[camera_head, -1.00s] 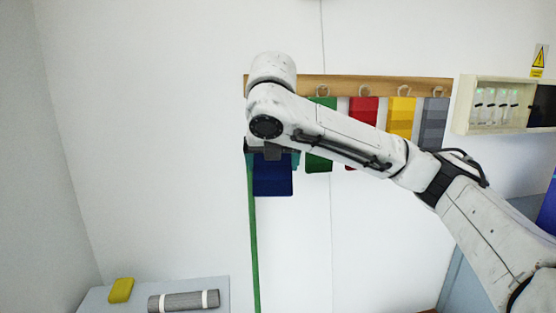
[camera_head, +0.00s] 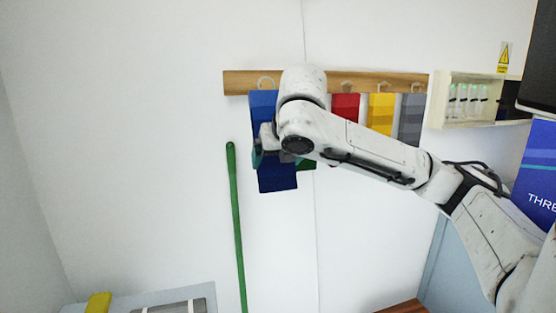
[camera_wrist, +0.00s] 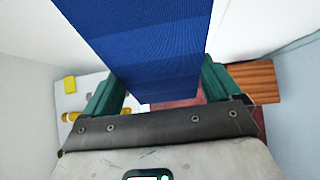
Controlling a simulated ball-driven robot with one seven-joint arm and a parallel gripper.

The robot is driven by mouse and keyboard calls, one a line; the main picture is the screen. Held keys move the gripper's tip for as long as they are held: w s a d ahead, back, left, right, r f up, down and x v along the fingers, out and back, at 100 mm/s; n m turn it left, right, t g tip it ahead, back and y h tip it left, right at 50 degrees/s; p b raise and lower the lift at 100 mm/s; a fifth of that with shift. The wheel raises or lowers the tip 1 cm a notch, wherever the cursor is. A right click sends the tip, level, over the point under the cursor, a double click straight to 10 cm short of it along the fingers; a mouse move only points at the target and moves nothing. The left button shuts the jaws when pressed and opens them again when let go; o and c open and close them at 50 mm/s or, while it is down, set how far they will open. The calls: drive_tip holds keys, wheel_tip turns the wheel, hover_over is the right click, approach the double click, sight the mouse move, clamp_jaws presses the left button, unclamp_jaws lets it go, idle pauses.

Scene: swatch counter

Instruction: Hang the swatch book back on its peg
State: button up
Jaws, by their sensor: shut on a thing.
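The blue swatch book (camera_head: 277,180), in several shades of blue, hangs long and slightly tilted at the left end of the wooden peg rail (camera_head: 238,82). A pale ring or peg (camera_head: 265,83) shows just above its top edge. I cannot tell whether the book's loop is over the peg. My gripper (camera_head: 272,152) is shut on the book around its middle, partly hidden by my own wrist. In the wrist view the blue book (camera_wrist: 150,50) rises between the two green fingers of my gripper (camera_wrist: 160,95).
Red (camera_head: 345,107), yellow (camera_head: 381,110) and grey (camera_head: 412,118) swatch books hang to the right; a green one (camera_head: 306,164) is mostly behind my arm. A green pole (camera_head: 236,220) stands at the left. A shelf of bottles (camera_head: 440,98) is on the right wall.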

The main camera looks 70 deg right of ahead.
drive_tip(key=w+d+f, duration=0.1)
drive_tip(key=w+d, duration=0.4)
drive_tip(key=d, duration=0.1)
drive_tip(key=shift+w+d+f, duration=0.2)
drive_tip(key=shift+w+d, duration=0.05)
drive_tip(key=shift+w, duration=0.05)
idle(0.8)
drive_tip(key=shift+f, duration=0.15)
idle(0.6)
drive_tip(key=o, duration=1)
drive_tip(key=b+v, duration=0.1)
drive_tip(key=v, duration=0.9)
drive_tip(key=shift+s+a+r+b, duration=0.15)
drive_tip(key=shift+s+r+b, duration=0.05)
drive_tip(key=shift+r+b, duration=0.15)
drive_tip(key=shift+s+f, duration=0.1)
